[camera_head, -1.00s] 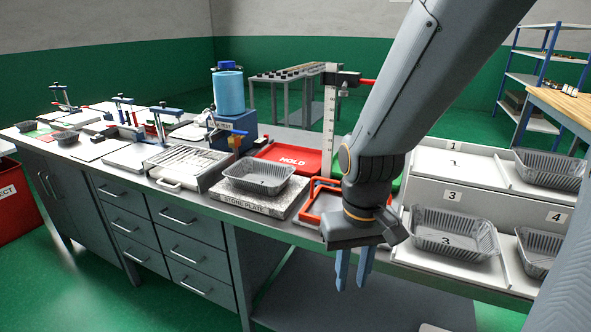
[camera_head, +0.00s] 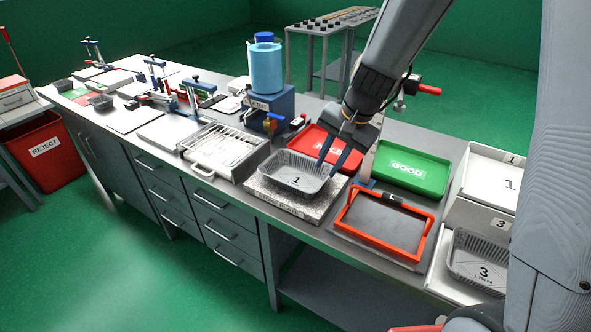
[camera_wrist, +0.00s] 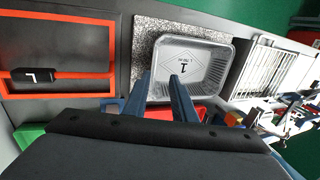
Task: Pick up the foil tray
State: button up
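The foil tray (camera_head: 284,179), silver with a 1 on its floor, sits upright on the speckled stone plate (camera_head: 283,203). My gripper (camera_head: 330,170) is open at the tray's right rim, its fingers pointing down. In the wrist view the tray (camera_wrist: 212,68) lies in the upper middle, with the stone plate (camera_wrist: 143,42) showing beside it. Nothing is between the fingers except possibly the rim. I cannot tell whether they touch it.
A red tray (camera_head: 310,137) and a green GOOD tray (camera_head: 412,172) lie behind. An orange-red frame (camera_head: 432,232) is at right, near another foil tray (camera_head: 478,262) marked 3. A wire rack (camera_head: 222,146) and blue container (camera_head: 267,68) stand left of and behind the tray.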

aim_at(323, 182)
jog(key=x, duration=0.3)
jog(key=s+p+x, duration=0.1)
jog(key=x, duration=0.1)
jog(key=shift+w+d+f, duration=0.1)
jog(key=shift+d+f, duration=0.1)
jog(key=shift+f, duration=0.25)
jog(key=shift+w+a+f, duration=0.1)
jog(key=shift+f, duration=0.25)
jog(key=shift+f+b, duration=0.25)
jog(key=shift+b, duration=0.05)
grip_shut()
